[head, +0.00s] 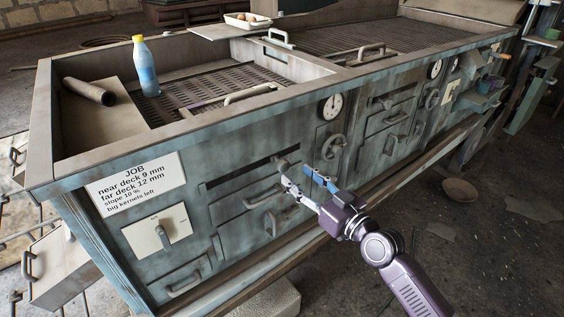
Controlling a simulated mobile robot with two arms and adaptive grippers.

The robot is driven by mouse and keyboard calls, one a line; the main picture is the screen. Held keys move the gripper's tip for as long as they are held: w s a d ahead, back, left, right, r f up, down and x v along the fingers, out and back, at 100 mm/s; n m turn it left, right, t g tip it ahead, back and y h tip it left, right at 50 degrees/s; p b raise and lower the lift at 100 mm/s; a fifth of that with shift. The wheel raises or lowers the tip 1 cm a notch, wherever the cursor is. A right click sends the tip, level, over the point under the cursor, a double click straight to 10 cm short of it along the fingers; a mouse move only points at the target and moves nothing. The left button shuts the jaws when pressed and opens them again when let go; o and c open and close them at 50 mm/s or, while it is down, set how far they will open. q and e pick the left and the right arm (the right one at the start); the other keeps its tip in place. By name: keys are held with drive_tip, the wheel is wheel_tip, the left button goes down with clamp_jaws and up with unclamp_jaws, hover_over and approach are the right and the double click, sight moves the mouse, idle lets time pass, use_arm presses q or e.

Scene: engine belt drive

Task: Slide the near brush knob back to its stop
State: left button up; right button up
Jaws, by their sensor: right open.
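The near brush knob (282,165) is a small grey knob at the right part of a dark horizontal slot (236,177) in the machine's blue-grey front panel. My right gripper (297,179) comes in from the lower right. It is open, its fingertips just in front of and slightly below the knob, with nothing visible between them. Whether a finger touches the knob I cannot tell. A similar far knob (386,103) sits in another slot further right. My left gripper is not in view.
Drawer handles (265,197) and a handwheel (333,146) stick out of the panel close to my gripper. A job sign (136,183) and a lever plate (157,231) are at the left. A bottle (146,68) stands on the near deck. The floor at the right is mostly free.

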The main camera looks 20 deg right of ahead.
sight(286, 167)
drive_tip(key=x, duration=0.7)
drive_tip(key=shift+w+f+p, duration=0.1)
drive_tip(key=shift+w+p, duration=0.05)
drive_tip(key=shift+p, duration=0.2)
clamp_jaws()
